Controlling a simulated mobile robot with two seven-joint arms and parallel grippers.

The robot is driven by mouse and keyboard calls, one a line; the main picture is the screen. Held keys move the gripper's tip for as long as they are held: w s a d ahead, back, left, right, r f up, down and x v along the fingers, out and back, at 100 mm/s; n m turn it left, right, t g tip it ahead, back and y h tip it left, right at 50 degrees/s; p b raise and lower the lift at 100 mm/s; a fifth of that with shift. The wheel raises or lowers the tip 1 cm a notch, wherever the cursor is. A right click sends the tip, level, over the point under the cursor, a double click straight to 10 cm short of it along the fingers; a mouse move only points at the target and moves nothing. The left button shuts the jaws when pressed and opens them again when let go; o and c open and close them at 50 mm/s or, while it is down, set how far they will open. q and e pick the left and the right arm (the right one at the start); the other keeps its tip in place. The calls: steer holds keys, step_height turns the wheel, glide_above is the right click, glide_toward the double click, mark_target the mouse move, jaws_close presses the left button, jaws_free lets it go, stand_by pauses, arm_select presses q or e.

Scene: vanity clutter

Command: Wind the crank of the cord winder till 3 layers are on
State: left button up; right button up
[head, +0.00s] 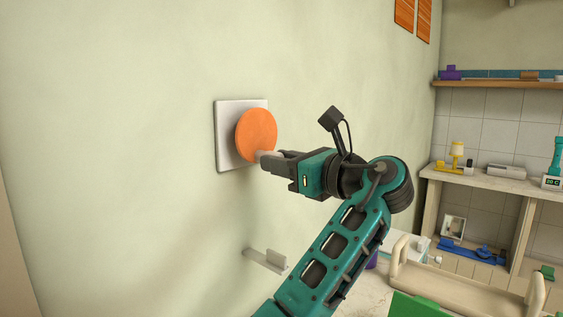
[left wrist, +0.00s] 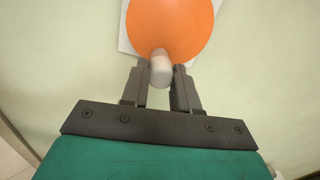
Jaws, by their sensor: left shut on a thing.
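The cord winder is on the pale wall, with an orange disc (head: 257,134) in front of a white square plate (head: 227,150). A pale crank knob (left wrist: 161,70) sticks out near the disc's lower edge. My left gripper (head: 267,161) is at the knob, and in the left wrist view its two dark fingers (left wrist: 160,84) stand on either side of it, shut on it. The disc hides most of the plate in the wrist view. I cannot make out any cord or layers. My right gripper is in neither view.
A small grey wall bracket (head: 265,260) sits below the winder. At the right are a counter (head: 478,180) with a yellow lamp (head: 456,155), a shelf (head: 500,83) above, and a beige tray-like piece (head: 465,290) low down. The wall around the winder is clear.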

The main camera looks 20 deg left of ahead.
arm_select(q)
jaws_close()
steer(key=shift+w+d+r+n+p, duration=0.15)
steer(key=shift+w+n+p, duration=0.2)
steer(key=shift+n+p, duration=0.6)
steer(key=shift+w+d+n+p, duration=0.1)
steer(key=shift+w+n+p, duration=0.3)
steer(key=shift+n, duration=1)
steer(key=shift+w+d+r+n+p, duration=0.15)
steer(key=shift+w+n+p, duration=0.2)
steer(key=shift+n+p, duration=0.6)
steer(key=shift+n, duration=0.3)
steer(key=o, duration=0.9)
jaws_free()
